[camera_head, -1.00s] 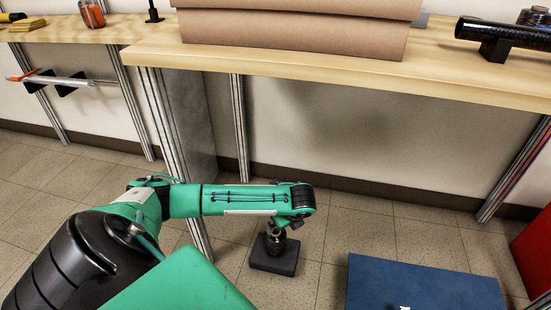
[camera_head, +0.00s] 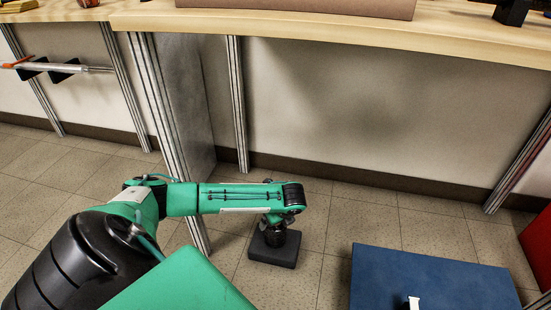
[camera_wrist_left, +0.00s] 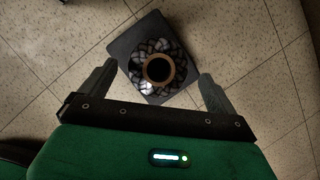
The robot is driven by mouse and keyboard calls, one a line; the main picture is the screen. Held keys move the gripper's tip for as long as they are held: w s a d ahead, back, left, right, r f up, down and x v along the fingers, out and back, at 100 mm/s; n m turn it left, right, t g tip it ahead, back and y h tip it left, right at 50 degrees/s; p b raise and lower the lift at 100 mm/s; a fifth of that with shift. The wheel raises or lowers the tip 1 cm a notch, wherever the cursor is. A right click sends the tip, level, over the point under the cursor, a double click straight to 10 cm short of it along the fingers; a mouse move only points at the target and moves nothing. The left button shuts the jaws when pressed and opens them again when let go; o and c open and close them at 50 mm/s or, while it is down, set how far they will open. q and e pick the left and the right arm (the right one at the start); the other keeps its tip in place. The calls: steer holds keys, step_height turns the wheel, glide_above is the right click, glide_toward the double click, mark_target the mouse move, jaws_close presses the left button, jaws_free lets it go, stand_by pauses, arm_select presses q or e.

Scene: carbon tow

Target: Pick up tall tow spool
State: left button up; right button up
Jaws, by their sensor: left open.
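The tow spool (camera_wrist_left: 183,66) shows from above in the left wrist view, a dark braided roll around a tan-rimmed core with a dark hole. It stands upright on a dark square base (camera_wrist_left: 124,44) on the floor. In the head view the spool (camera_head: 276,237) is dark and partly hidden under my left wrist, above its base (camera_head: 272,254). My left gripper (camera_wrist_left: 158,70) is open and empty, pointing down over the spool. Its fingers lie to either side of the spool in the picture, with gaps. Their height relative to it is unclear. My right gripper is not in view.
A wooden workbench (camera_head: 300,34) spans the back, with metal legs (camera_head: 238,105) behind my left arm. A blue box (camera_head: 435,275) stands on the floor at right, a red one (camera_head: 540,240) at the far right. Tiled floor between spool and blue box is clear.

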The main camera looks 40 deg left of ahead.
arm_select(q)
steer(key=shift+b+x, duration=1.25)
steer(key=shift+x, duration=0.6)
steer(key=shift+s, duration=0.1)
steer(key=c, duration=1.4)
steer(key=shift+o, duration=0.2)
steer(key=shift+r, duration=0.1)
